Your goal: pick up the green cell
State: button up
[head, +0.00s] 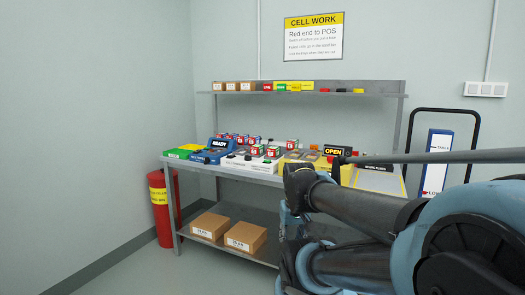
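No single green cell can be made out for certain at this size. A small green item (281,87) lies on the upper shelf, between a red one and a yellow label. Several small red, white and green blocks (272,152) stand in the middle of the table. My arm fills the lower right and hides part of the table's right side. I cannot make out my gripper's fingers.
The metal workbench (230,177) holds a blue READY device (215,151) and an OPEN sign (338,151). Cardboard boxes (245,237) sit on its lower shelf. A red cylinder (162,215) stands at its left, and a black-framed cart (410,119) at the right. Floor at front left is clear.

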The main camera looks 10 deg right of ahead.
aim_at(257, 149)
jog(key=i, duration=0.95)
jog(key=u, duration=0.1)
